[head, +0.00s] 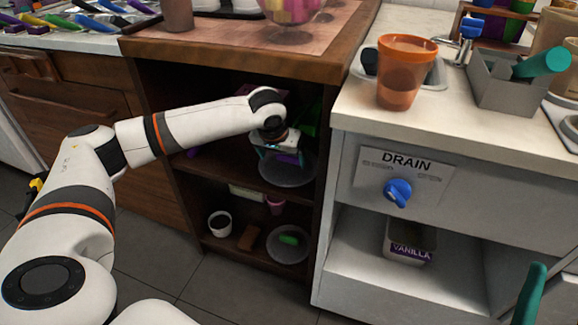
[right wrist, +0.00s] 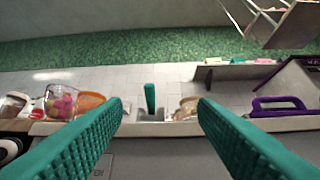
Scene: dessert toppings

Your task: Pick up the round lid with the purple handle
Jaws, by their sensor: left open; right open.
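The round lid (head: 287,172) is a grey, see-through disc on the upper shelf of the dark wooden cabinet in the head view. A bit of purple, seemingly its handle, shows just under my left gripper (head: 280,149). The left gripper is open and reaches into the cabinet over the lid. It hides much of the handle, and I cannot tell whether its fingers touch it. My right gripper (right wrist: 161,106) is open and empty in the right wrist view, its teal fingers wide apart, facing the counter.
A similar lid with a green handle (head: 289,240), a white cup (head: 220,223) and a brown block (head: 249,237) are on the lower shelf. The cabinet's sides and wooden top close in the left arm. An orange cup (head: 400,72) stands on the right counter.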

